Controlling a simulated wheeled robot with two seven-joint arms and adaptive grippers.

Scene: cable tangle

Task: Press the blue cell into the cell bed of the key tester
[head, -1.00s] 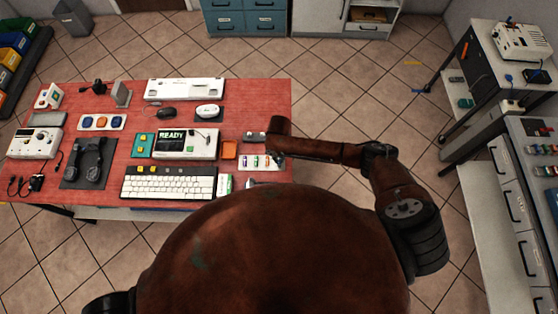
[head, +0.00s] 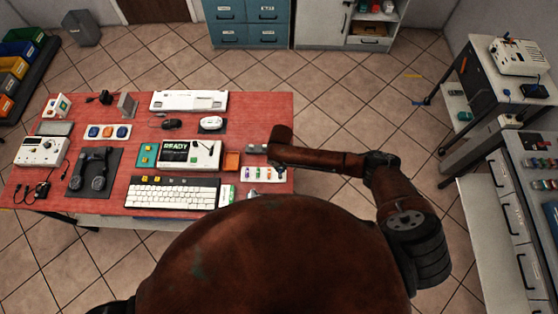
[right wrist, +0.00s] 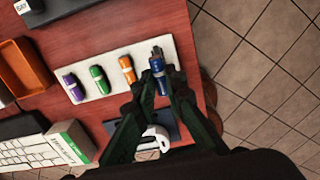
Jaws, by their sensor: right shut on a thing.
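The blue cell (right wrist: 157,66) is upright between the fingertips of my right gripper (right wrist: 160,82), which is shut on it. It is at the right end of the white cell tray (right wrist: 111,74), in line with the other cells. I cannot tell whether it still touches the tray. In the head view my right arm reaches over the table's right edge, and its fingertips are not clear. A white device with a lit READY screen (head: 203,154) stands mid-table. I cannot tell for sure that it is the key tester, and no cell bed is clear. My left gripper is out of view.
Purple (right wrist: 73,87), green (right wrist: 99,79) and orange (right wrist: 127,69) cells stand in the tray. An orange open bin (right wrist: 22,67) is to its left. A white keyboard (head: 172,193) lies at the table's front. A white rounded object (right wrist: 153,141) is below my fingers. Floor lies right of the table.

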